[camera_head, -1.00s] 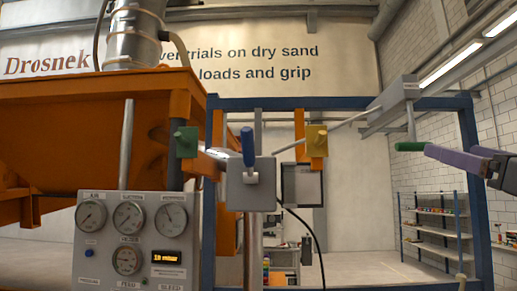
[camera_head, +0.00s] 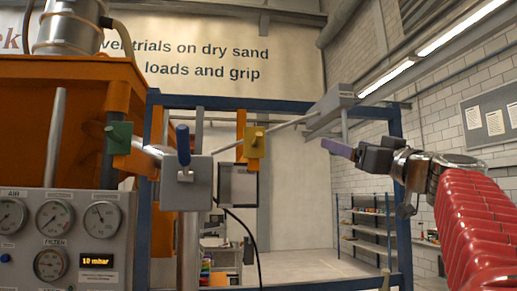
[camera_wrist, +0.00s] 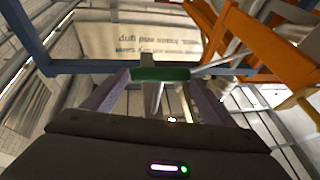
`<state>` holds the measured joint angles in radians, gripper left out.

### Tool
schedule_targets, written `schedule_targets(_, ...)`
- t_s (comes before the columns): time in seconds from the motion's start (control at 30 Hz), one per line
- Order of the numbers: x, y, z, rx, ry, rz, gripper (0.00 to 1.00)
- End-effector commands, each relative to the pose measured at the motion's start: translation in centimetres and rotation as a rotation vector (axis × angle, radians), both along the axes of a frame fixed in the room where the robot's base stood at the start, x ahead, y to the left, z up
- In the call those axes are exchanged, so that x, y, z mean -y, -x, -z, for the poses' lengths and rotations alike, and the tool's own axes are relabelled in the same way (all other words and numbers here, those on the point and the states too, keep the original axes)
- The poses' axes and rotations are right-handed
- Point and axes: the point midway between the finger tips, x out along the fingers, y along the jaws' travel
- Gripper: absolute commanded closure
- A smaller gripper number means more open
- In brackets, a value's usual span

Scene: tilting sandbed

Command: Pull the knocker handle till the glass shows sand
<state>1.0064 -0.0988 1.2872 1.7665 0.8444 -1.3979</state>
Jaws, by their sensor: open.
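The knocker handle is a green crossbar on a grey rod, seen in the wrist view (camera_wrist: 160,74). In the head view its rod (camera_head: 345,125) hangs from a grey box on the blue frame, and the green bar is hidden behind my purple finger. My gripper (camera_head: 337,149) is open there, under the grey box. In the wrist view the two purple fingers of my gripper (camera_wrist: 158,90) lie either side of the bar; I cannot tell whether they touch it. A dark-framed grey panel (camera_head: 238,185) hangs in the frame; I cannot tell if it is the glass, and no sand shows.
A blue frame (camera_head: 270,101) spans the scene. A grey box with a blue lever (camera_head: 183,145), a yellow block (camera_head: 254,141) and a green block (camera_head: 118,136) stand left of my gripper. A gauge panel (camera_head: 75,215) reads 10 mbar. Shelves (camera_head: 368,225) stand behind.

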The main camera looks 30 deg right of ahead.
Motion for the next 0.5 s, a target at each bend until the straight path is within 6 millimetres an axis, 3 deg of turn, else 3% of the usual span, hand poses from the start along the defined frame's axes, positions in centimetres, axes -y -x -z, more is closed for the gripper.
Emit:
schedule_targets(0.2,0.2,-1.6,-0.6,0.000,-0.001,0.000,0.21)
schedule_targets(0.5,0.2,-1.7,-0.7,0.000,0.000,0.001,0.21)
